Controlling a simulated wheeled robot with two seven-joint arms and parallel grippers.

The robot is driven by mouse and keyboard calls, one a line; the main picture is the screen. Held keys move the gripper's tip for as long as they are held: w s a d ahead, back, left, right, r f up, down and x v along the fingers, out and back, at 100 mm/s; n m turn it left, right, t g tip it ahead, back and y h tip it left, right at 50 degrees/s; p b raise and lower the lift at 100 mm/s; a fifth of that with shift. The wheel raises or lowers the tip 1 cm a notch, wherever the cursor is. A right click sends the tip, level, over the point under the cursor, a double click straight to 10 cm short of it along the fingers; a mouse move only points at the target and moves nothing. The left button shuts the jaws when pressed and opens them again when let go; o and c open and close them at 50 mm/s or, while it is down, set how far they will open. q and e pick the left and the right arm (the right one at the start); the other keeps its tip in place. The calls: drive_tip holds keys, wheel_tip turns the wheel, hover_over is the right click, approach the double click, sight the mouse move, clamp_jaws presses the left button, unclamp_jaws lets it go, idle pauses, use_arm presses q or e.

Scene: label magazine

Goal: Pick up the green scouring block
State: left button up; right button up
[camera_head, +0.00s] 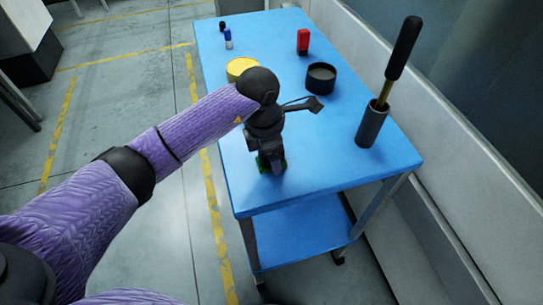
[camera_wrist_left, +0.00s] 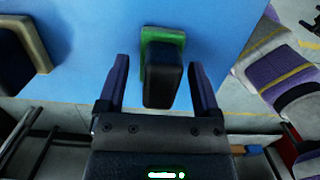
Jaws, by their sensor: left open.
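The green scouring block (camera_wrist_left: 150,36) has a black upper part (camera_wrist_left: 162,85) and lies on the blue tabletop. In the left wrist view it is between the two dark fingers of my left gripper (camera_wrist_left: 158,70), which is open, with a gap on both sides. In the head view my left gripper (camera_head: 268,158) points down near the table's front left edge. Only slivers of the green block (camera_head: 261,164) show there; the gripper hides the rest. My right gripper is not in view.
On the blue table (camera_head: 330,170) stand a yellow round container (camera_head: 238,67), a dark round container (camera_head: 321,78), a red object (camera_head: 303,41), a blue-and-white bottle (camera_head: 228,39) and a grey holder (camera_head: 371,126) with a black-handled tool (camera_head: 402,47). A wall runs along the right.

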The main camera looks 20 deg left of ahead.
use_arm(q)
clamp_jaws()
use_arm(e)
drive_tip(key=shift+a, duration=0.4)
use_arm(q)
wheel_tip(320, 180, up, 10)
drive_tip(key=shift+r+p, duration=0.1)
drive_tip(key=shift+p, duration=1.15)
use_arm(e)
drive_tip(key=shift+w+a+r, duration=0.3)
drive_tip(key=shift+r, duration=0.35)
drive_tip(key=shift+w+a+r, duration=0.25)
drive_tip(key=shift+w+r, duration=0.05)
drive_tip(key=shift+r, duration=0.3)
